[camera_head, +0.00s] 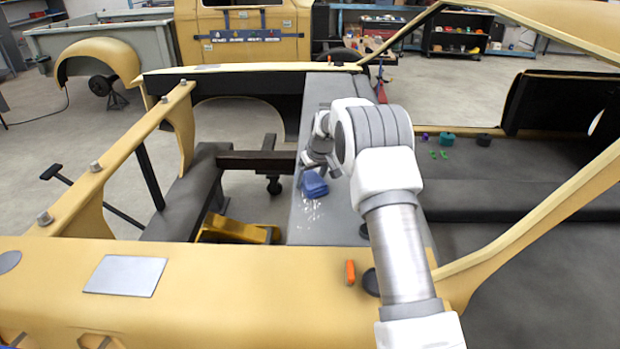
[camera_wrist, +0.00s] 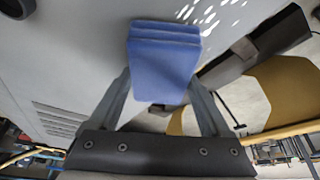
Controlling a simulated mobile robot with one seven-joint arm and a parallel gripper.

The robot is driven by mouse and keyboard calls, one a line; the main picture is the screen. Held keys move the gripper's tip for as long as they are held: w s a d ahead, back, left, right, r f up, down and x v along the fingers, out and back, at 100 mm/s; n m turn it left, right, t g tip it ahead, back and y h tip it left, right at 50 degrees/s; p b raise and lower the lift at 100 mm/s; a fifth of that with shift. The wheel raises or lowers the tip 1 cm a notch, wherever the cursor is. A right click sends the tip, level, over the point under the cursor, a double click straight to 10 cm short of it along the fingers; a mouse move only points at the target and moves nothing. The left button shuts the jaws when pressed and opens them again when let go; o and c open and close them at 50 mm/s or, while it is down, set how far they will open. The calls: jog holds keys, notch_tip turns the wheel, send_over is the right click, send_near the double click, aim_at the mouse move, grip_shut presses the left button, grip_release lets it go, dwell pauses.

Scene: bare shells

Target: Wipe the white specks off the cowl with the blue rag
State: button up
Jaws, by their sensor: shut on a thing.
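The blue rag (camera_head: 314,185) is a folded block held at the end of my arm, against or just above the grey cowl (camera_head: 325,95). In the wrist view the rag (camera_wrist: 162,60) sits between the two fingers of my gripper (camera_wrist: 163,98), which is shut on it. The white specks (camera_head: 309,210) lie on the cowl just in front of the rag in the head view. In the wrist view specks (camera_wrist: 215,14) show at the top, beside the rag. Whether the rag touches the cowl is hard to tell. My arm hides part of the cowl to the right.
A yellow panel (camera_head: 200,310) with an orange item (camera_head: 350,272) runs along the front. A dark beam (camera_head: 250,160) meets the cowl's left side. Slanted yellow pillars (camera_head: 540,215) stand to the right. Small coloured items (camera_head: 446,139) lie on the dark surface right of my arm.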

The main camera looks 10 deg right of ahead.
aim_at(310, 189)
jog(key=shift+f, duration=0.25)
jog(key=shift+s, duration=0.1)
